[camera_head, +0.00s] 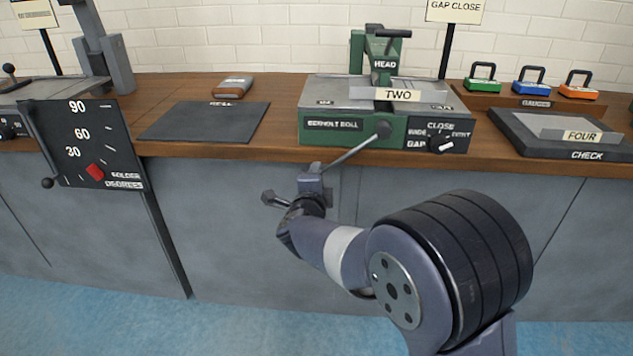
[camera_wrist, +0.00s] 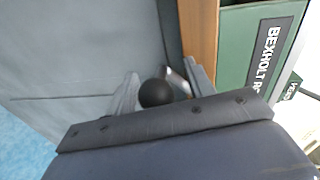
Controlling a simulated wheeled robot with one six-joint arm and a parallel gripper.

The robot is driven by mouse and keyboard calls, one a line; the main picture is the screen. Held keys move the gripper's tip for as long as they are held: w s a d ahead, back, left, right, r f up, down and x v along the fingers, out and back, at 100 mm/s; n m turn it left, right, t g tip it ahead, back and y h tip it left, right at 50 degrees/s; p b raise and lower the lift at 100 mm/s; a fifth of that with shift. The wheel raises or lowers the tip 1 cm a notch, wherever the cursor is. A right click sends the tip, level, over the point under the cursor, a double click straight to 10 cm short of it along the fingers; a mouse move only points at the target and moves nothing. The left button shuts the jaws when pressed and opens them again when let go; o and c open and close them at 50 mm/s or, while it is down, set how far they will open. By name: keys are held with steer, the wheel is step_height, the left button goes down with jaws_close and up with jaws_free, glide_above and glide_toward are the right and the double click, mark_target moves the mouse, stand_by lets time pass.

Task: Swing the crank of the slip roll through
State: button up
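The slip roll (camera_head: 335,128) is a green machine with a grey top, labelled "BEXHOLT ROLL", on the bench; its green side also shows at the right of the wrist view (camera_wrist: 235,45). Its crank (camera_head: 352,148) is a thin metal rod slanting down and left from a dark round hub on the front. My gripper (camera_head: 292,190) is at the crank's lower end, in front of the bench edge. In the wrist view, the crank's black ball knob (camera_wrist: 155,93) sits between my two fingers, with a gap at the right finger. The knob is hidden in the head view.
A plate marked "TWO" (camera_head: 398,94) lies on the roll. A dark mat (camera_head: 205,122) is to the left, a "CHECK" tray (camera_head: 575,148) to the right. A lever panel (camera_head: 95,140) hangs at the bench front, left. Space before the grey cabinets is free.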

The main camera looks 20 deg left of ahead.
steer(key=shift+s, duration=0.1)
steer(key=p+v, duration=0.2)
steer(key=v, duration=0.8)
steer(key=shift+s, duration=0.3)
steer(key=shift+r, duration=0.1)
steer(key=b+x, duration=0.2)
steer(key=x, duration=0.8)
steer(key=shift+w, duration=0.4)
